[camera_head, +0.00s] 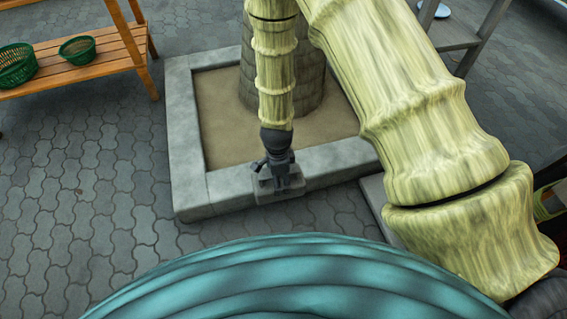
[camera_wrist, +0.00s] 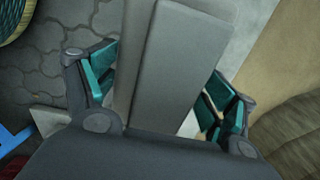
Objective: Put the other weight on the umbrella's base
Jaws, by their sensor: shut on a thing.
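My gripper (camera_head: 279,176) hangs at the front wall of the stone planter in the head view. It is shut on a grey slab-like block (camera_head: 265,188), which looks like the weight. In the wrist view the grey block (camera_wrist: 180,65) stands between the teal finger pads of my gripper (camera_wrist: 160,92). The block is at or just above the planter's front rim; I cannot tell whether it touches. The umbrella's base is not clearly in view. A grey slab edge (camera_head: 374,197) shows right of the planter, mostly hidden behind my arm; I cannot tell what it is.
The stone planter (camera_head: 186,130) holds sand and a thick trunk (camera_head: 313,88). A wooden bench (camera_head: 95,68) with green baskets (camera_head: 77,48) stands at the upper left. A grey table (camera_head: 455,37) stands at the upper right. Paving at the left (camera_head: 90,190) is clear. A blue object (camera_wrist: 14,140) shows in the wrist view.

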